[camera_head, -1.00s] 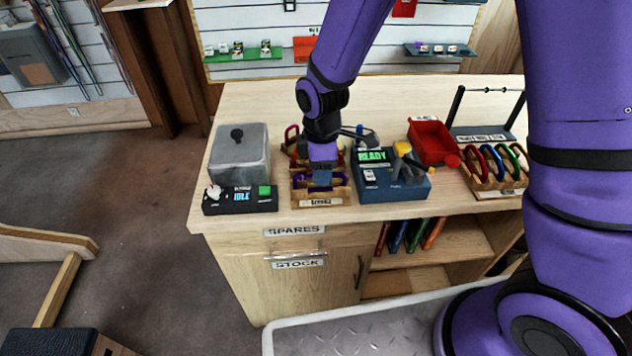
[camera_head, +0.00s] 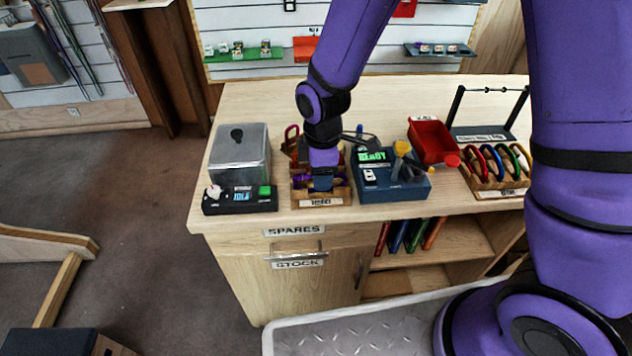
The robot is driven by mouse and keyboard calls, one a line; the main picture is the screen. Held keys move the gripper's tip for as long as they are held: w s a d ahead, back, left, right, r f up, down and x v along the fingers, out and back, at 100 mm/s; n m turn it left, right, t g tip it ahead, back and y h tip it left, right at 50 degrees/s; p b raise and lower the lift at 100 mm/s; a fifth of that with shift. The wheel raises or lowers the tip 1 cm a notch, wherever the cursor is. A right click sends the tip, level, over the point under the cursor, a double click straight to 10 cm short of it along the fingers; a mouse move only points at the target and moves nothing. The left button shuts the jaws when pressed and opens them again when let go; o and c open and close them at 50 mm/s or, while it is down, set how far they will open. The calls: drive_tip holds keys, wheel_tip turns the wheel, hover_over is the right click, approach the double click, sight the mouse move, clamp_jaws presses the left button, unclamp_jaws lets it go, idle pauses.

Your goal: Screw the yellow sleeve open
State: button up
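My gripper (camera_head: 322,184) points down over the wooden rack (camera_head: 321,202) in the middle of the bench. A purple carabiner (camera_head: 302,178) shows in the rack beside the fingers. My gripper hides the middle of the rack. The fingers are too small and overlapped to tell whether they are open or hold anything. I cannot make out a yellow sleeve on the carabiner. A red carabiner (camera_head: 291,138) stands behind, left of my wrist.
A blue device (camera_head: 395,190) reading READY, with a yellow part (camera_head: 402,148) on top, stands close right of the rack. A grey box (camera_head: 240,155) with a black control panel (camera_head: 240,205) is at left. A red tray (camera_head: 432,142) and more carabiners (camera_head: 497,162) are farther right.

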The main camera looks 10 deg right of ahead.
drive_tip(key=shift+f, duration=1.45)
drive_tip(key=shift+w, duration=0.75)
drive_tip(key=shift+r, duration=1.45)
drive_tip(key=shift+s+a, duration=0.1)
drive_tip(key=shift+s, duration=0.65)
